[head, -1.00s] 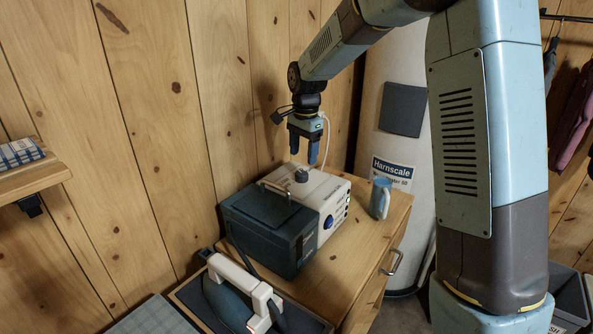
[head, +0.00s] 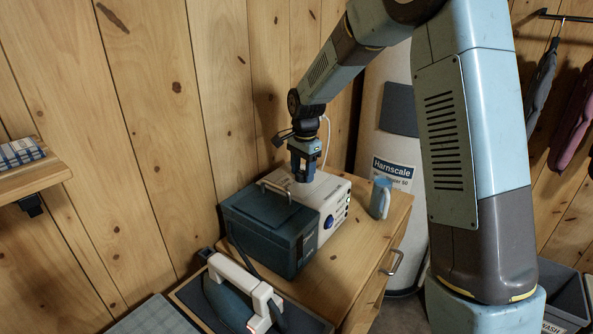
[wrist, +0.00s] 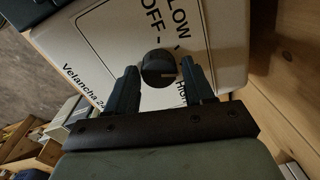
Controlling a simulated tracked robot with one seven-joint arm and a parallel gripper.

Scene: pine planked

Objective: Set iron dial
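The ironing station (head: 290,225) is a dark teal and white box on the wooden cabinet. Its black round dial (wrist: 158,68) shows in the wrist view on a white face printed OFF, LOW and HIGH. A small pale mark is on the dial; which setting it points at I cannot tell. My gripper (head: 302,174) points down over the white part and hides the dial in the head view. In the wrist view my gripper (wrist: 160,80) is open, one finger each side of the dial; whether they touch it is unclear. The iron (head: 240,290) has a white handle and rests in front.
A white cylindrical tank labelled Harnscale (head: 392,172) stands behind. The plank wall is close on the left, with a small shelf (head: 35,180). A white cable hangs near my gripper.

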